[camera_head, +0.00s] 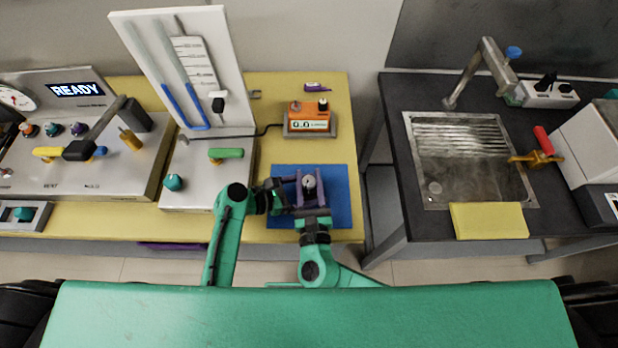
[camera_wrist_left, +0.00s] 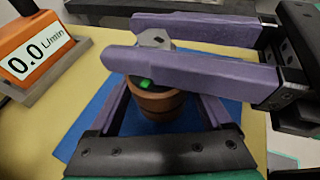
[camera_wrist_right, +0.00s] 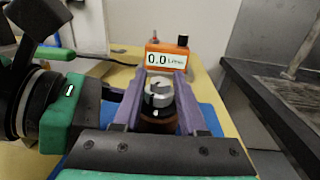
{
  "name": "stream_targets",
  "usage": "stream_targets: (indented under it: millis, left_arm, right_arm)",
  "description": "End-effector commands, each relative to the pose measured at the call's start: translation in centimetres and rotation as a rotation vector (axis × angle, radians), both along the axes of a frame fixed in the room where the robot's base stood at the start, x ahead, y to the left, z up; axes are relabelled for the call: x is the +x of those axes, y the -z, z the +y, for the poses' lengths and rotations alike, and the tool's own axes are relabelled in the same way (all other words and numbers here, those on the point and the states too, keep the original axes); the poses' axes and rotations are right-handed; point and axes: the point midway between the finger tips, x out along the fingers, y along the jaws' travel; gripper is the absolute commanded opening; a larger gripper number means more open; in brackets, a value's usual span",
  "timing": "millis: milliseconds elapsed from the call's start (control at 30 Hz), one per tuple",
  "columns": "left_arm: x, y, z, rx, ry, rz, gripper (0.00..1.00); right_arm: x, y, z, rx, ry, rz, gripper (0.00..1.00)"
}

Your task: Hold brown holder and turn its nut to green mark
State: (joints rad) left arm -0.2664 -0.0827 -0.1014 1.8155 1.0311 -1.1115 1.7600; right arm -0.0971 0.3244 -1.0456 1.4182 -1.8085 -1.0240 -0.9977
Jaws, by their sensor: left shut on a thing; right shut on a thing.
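The brown holder (camera_wrist_left: 155,102) stands upright over the blue mat, with a green mark (camera_wrist_left: 146,84) on its upper side. A grey nut (camera_wrist_right: 158,92) with a dark line sits on top of the holder; it also shows in the head view (camera_head: 309,181). My left gripper (camera_wrist_left: 160,112) is shut around the brown holder from the side, low down. My right gripper (camera_head: 312,185) is shut on the grey nut above it, its purple fingers on either side. In the left wrist view the right fingers partly hide the nut. The green mark is not visible in the right wrist view.
The blue mat (camera_head: 338,208) lies on the yellow bench (camera_head: 345,125). Behind it an orange meter (camera_head: 308,113) reads 0.0. A white gauge panel (camera_head: 185,70) and a valve box stand at left. A sink counter (camera_head: 390,190) is at right, across a gap.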

Motion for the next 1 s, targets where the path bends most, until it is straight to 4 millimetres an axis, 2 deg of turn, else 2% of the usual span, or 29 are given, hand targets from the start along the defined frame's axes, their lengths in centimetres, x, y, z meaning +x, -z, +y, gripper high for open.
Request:
stream_targets:
  millis: [267, 667, 700, 1000]
  left_arm:
    - [-0.18, 0.16, -0.02, 0.003, 0.003, 0.004, 0.00]
    - [-0.20, 0.18, 0.01, 0.003, 0.003, 0.004, 0.00]
    - [-0.20, 0.18, 0.01, 0.003, 0.003, 0.004, 0.00]
    - [-0.19, 0.20, 0.02, 0.003, 0.003, 0.005, 0.00]
  right_arm:
    - [0.11, -0.30, 0.01, 0.002, 0.068, -0.006, 0.00]
    - [0.13, -0.35, 0.00, 0.003, 0.072, -0.008, 0.00]
    - [0.12, -0.34, 0.00, 0.002, 0.072, -0.007, 0.57]
    - [-0.02, -0.13, 0.00, 0.000, 0.070, -0.002, 0.57]
